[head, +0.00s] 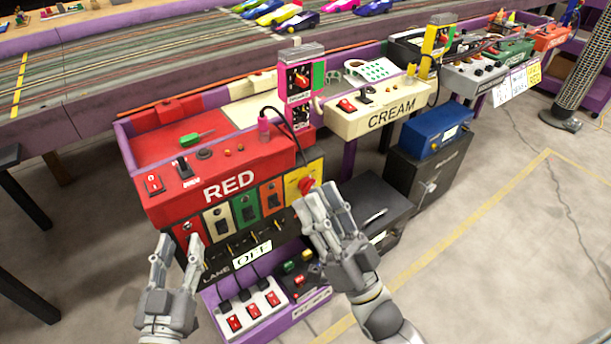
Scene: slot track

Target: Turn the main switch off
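A red rotary knob (307,184) sits on a yellow plate (297,178) at the right end of the red station's front. It looks like the main switch, though no label on it can be read. My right gripper (321,194) is right at the knob, its fingertips overlapping the knob's lower edge. I cannot tell whether it touches the knob or how far its fingers are closed. My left gripper (179,242) is open and empty, in front of the left end of the lane panel. A sign on that panel (252,255) reads "OFF".
The RED station (243,165) has a rocker switch (153,183) and a green screwdriver on top. A power strip (247,309) with red switches lies below. The CREAM station (378,119) and a dark cabinet (428,172) stand to the right.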

